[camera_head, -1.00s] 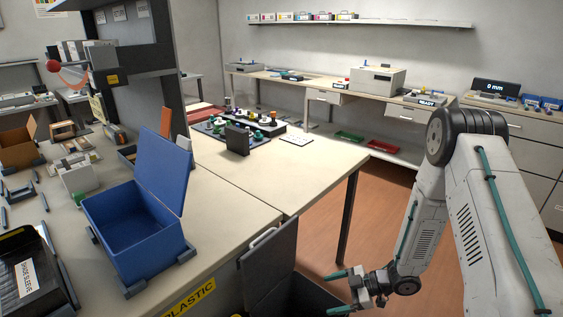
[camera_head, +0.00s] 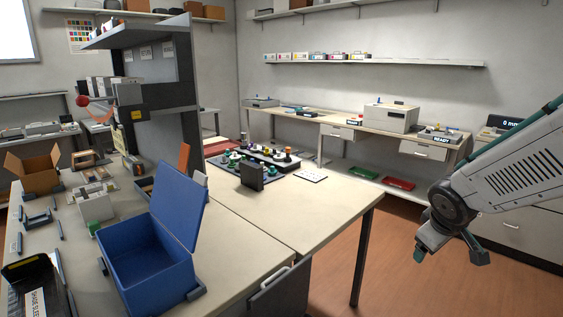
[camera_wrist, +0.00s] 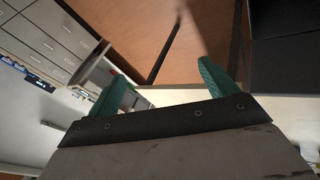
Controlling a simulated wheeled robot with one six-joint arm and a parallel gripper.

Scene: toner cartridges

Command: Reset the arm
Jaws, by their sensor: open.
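My gripper shows in the wrist view (camera_wrist: 160,90) with its two green fingers spread apart and nothing between them. Beyond the fingers are the orange-brown floor and a table leg. In the head view my arm (camera_head: 520,175) reaches in from the right edge and bends down at a dark joint, over the floor to the right of the table.
The pale table (camera_head: 320,212) has an open blue box (camera_head: 150,268) and a dark tray with coloured knobs (camera_head: 262,160). A back bench (camera_head: 345,122) carries a white printer-like box (camera_head: 390,117).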

